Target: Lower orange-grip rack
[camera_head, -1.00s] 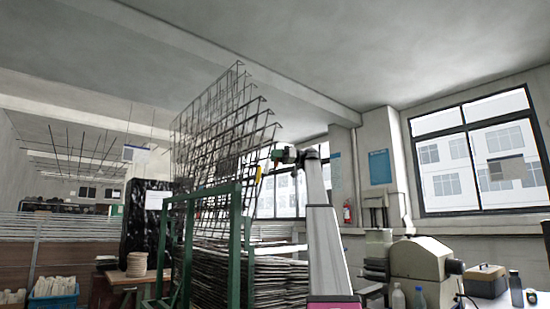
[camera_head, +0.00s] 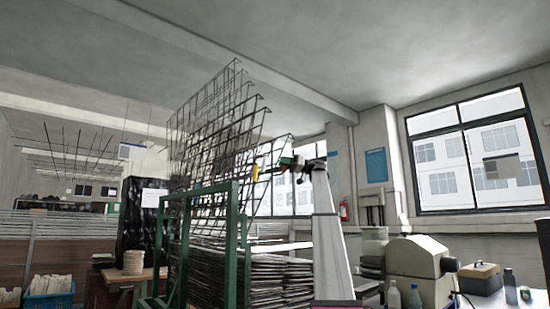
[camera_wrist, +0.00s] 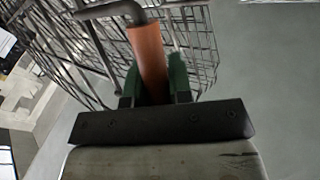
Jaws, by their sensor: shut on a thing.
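Several wire racks (camera_head: 225,112) stand fanned and tilted upward above a green upright frame (camera_head: 231,240). The orange grip (camera_wrist: 148,58) is a sleeve around a bent metal bar of a wire rack; in the head view it shows small and yellowish (camera_head: 255,172). My gripper (camera_wrist: 155,84) has its two green fingers on either side of the orange grip and is shut on it. In the head view my gripper (camera_head: 284,162) is at the right side of the raised racks. The exact rack that the grip belongs to is hard to single out in the head view.
A stack of flat-lying racks (camera_head: 280,278) fills the lower part of the frame. A grey-beige machine (camera_head: 418,262), bottles (camera_head: 393,296) and a toolbox (camera_head: 480,278) stand at right. A blue crate (camera_head: 50,300) and a small table (camera_head: 125,282) are at left.

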